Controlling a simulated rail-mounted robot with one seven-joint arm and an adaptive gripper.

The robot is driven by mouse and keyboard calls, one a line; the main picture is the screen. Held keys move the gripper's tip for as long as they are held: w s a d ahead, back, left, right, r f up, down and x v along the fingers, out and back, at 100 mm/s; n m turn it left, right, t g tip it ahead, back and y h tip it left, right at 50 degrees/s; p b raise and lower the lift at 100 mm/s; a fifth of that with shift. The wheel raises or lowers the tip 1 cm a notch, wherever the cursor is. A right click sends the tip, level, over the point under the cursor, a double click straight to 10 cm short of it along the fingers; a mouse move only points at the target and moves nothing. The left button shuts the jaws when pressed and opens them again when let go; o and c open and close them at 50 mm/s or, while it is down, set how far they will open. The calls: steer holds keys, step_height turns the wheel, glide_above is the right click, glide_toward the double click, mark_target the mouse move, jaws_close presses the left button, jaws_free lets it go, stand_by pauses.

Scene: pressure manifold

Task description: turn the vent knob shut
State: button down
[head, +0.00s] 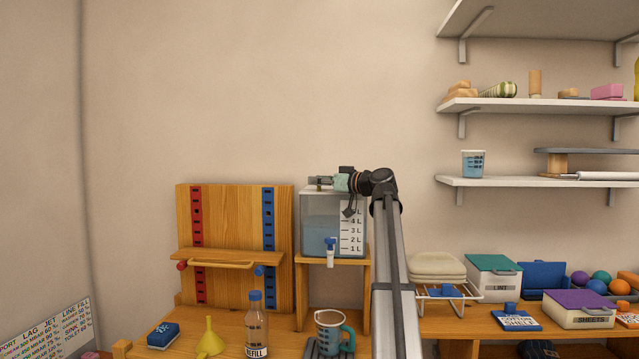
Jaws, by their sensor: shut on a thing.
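A clear water tank (316,224) with a litre scale stands on a small wooden stand, partly filled with blue water. A blue-handled tap (330,247) sits low on its front. My gripper (319,183) reaches in from the right, pointing left, just above the tank's lid. Its fingers are shut on a small fitting at the top of the tank, which I take to be the vent knob. The fingers mostly hide it, so its turn angle cannot be read.
A wooden pegboard rack (222,225) with red and blue strips stands left of the tank. A funnel (210,340), refill bottle (256,330) and measuring jug (330,335) stand in front. Wall shelves (540,183) are to the right. The wall above the tank is clear.

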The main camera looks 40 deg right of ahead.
steer(key=c, duration=0.8)
jaws_free()
steer(key=shift+w, duration=0.1)
steer(key=v, duration=1.2)
